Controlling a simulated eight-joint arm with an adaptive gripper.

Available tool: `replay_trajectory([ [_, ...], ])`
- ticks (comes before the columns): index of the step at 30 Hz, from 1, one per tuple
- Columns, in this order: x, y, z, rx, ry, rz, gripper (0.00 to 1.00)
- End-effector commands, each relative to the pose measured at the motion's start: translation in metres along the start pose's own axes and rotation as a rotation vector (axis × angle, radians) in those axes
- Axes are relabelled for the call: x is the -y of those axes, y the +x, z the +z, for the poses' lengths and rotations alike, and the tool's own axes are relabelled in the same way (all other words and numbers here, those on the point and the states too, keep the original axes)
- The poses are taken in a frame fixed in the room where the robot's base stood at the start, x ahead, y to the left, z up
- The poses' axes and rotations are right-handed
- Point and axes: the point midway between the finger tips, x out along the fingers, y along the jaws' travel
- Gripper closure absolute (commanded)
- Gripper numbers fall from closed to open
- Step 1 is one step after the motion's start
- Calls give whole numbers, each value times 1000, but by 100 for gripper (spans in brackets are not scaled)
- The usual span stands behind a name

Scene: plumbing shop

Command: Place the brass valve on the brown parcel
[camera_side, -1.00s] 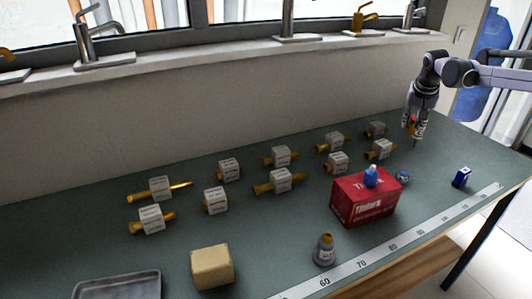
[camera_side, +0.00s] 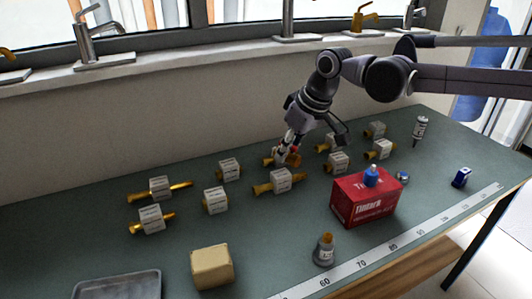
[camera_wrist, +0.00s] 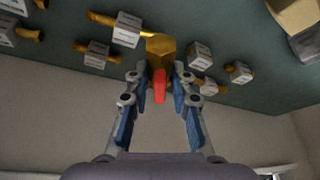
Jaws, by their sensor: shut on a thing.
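The brass valve (camera_wrist: 160,46), with a red lever, is between the fingers of my gripper (camera_wrist: 160,78) in the wrist view. My gripper is shut on it. In the side view my gripper (camera_side: 287,152) is over the back middle of the bench among the labelled fittings, and the valve (camera_side: 293,160) shows partly at its fingertips. The valve seems to be held above the bench; the exact height is unclear. The brown parcel (camera_side: 212,268) is a small tan box at the front, left and nearer the camera than my gripper. Its top looks bare. It shows at the wrist view's upper right (camera_wrist: 297,14).
Several brass fittings with white labels (camera_side: 282,181) stand in rows below and around my gripper. The bench between fittings and parcel is mostly clear.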

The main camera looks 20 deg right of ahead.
Motion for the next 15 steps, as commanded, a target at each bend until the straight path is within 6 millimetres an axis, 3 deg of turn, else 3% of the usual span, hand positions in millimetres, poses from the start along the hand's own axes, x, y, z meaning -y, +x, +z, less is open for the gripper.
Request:
replay_trajectory([
  [1,26,-3,1,0,-63,-27,100],
  [6,87,-11,8,0,-225,-94,100],
  [9,111,-15,13,0,-290,-121,100],
  [15,135,-16,18,0,-348,-144,100],
])
